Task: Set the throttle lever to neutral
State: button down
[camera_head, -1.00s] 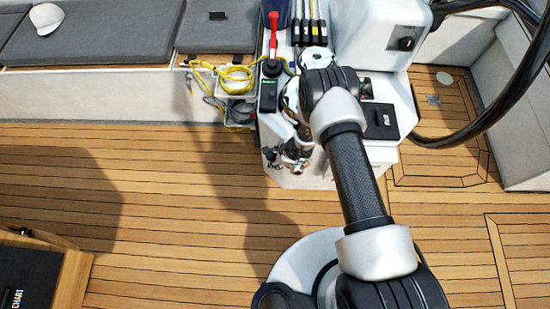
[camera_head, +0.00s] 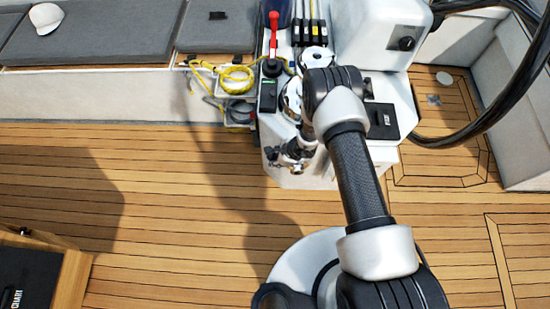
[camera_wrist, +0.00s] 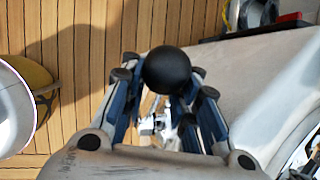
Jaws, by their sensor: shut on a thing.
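A round black knob (camera_wrist: 167,70), which looks like the top of the throttle lever, sits between the fingertips of my gripper (camera_wrist: 160,76) in the wrist view. My gripper is shut on it, with a finger on each side. Below the knob, metal parts show between the fingers, but the lever's shaft is mostly hidden. In the head view, my gripper (camera_head: 287,156) is low at the near left side of the white pedestal (camera_head: 310,178). There the knob is hard to tell from the dark fingers, and the lever's angle is unclear.
A red-handled lever (camera_head: 273,30) stands upright on the pedestal top. Yellow rope (camera_head: 236,75) hangs to its left, below the grey cushions (camera_head: 90,30). A dark steering wheel rim (camera_head: 500,85) curves at the right. The teak floor (camera_head: 160,180) is clear to the left.

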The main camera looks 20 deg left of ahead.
jog(key=shift+w+d+r+y+b, duration=0.2)
jog(key=shift+d+r+y+b, duration=0.1)
jog(key=shift+d+y, duration=0.3)
jog(key=w+d+r+g+y+b, duration=0.1)
jog(key=d+r+y+b, duration=0.1)
jog(key=d+y+b, duration=0.3)
jog(key=d+b, duration=0.3)
jog(key=shift+w+r+m+y, duration=0.15)
jog(key=shift+w+m+y, duration=0.15)
jog(key=shift+w+y, duration=0.1)
jog(key=shift+r, duration=0.1)
jog(key=c, duration=1.2)
grip_release()
jog(key=v, duration=1.2)
jog(key=shift+w, duration=0.15)
